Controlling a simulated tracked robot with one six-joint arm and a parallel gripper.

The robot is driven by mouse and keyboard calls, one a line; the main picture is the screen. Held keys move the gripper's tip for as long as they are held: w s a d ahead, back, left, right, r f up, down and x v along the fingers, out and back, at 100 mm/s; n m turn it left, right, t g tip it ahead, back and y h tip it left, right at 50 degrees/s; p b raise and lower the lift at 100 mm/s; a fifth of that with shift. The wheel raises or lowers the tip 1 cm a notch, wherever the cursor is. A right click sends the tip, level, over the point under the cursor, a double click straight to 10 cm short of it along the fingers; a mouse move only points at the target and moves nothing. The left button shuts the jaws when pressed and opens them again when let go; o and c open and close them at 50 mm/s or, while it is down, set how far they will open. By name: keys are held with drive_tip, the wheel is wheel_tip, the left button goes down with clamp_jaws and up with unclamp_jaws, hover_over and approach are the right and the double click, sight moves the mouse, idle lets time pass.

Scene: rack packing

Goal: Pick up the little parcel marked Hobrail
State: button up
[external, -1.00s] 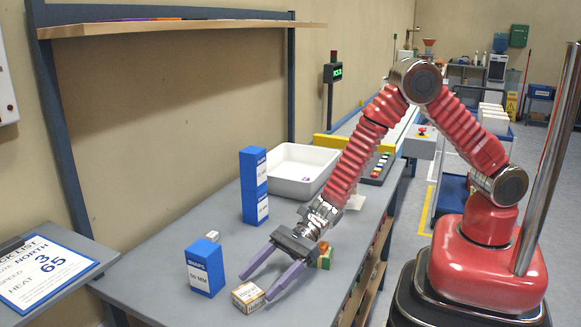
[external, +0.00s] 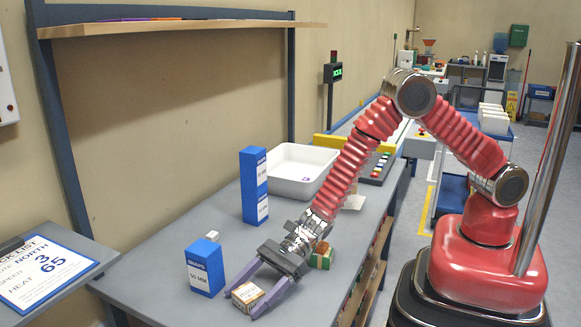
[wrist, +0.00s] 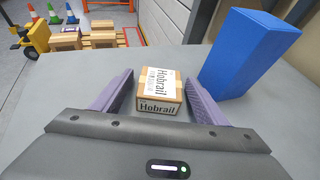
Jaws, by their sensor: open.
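The little parcel marked Hobrail (wrist: 158,93) is a small brown box with white labels, resting on the grey table. In the wrist view it sits between the two purple fingers of my gripper (wrist: 160,97), with a gap on each side. In the external view the parcel (external: 247,297) lies near the front edge of the table, between the open fingertips of my gripper (external: 242,300). My gripper is open and holds nothing.
A blue box (external: 205,267) stands close to the left finger, and it shows at the right in the wrist view (wrist: 245,52). A tall blue stack (external: 254,185), a white tray (external: 300,168) and a small green-and-orange box (external: 321,257) stand farther back.

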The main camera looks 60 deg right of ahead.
sight(248, 292)
drive_tip(key=shift+c, duration=0.2)
drive_tip(key=c, duration=1.1)
drive_tip(key=shift+r, duration=0.1)
wheel_tip(248, 292, up, 10)
drive_tip(key=shift+f, duration=0.1)
idle(0.5)
